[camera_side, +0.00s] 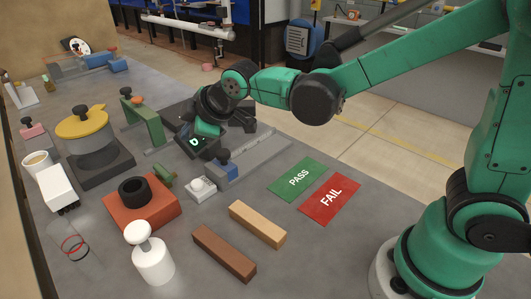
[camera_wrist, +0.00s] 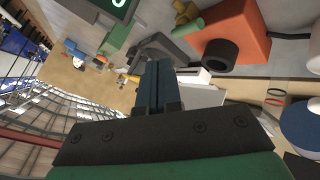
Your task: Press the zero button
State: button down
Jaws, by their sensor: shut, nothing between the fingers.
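A small white box with a round pale knob on top (camera_side: 201,186) stands on the grey table in the side view; I cannot read a zero label on it. A dark display (camera_side: 196,142) with a lit digit like 0 stands behind it; it also shows at the top edge of the wrist view (camera_wrist: 117,5). My gripper (camera_wrist: 158,66) is shut and empty, its dark fingers together in the wrist view. In the side view the end of my arm is above and behind the display, and the fingertips are hard to make out.
An orange block (camera_side: 120,214) with a black ring (camera_side: 134,190) stands left of the white box. A grey ruled slide (camera_side: 255,150) is to its right. Wooden bars (camera_side: 257,223), a green PASS card (camera_side: 296,179) and a red FAIL card (camera_side: 329,199) lie nearer the front right.

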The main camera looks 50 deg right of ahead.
aim_at(200, 183)
jog(key=shift+w+a+f, duration=0.1)
dwell(0.3)
jog(key=shift+f, duration=4.4)
jog(key=shift+f, duration=0.1)
jog(key=shift+f, duration=0.3)
jog(key=shift+f, duration=0.5)
jog(key=shift+r, duration=0.95)
jog(key=shift+r, duration=2.5)
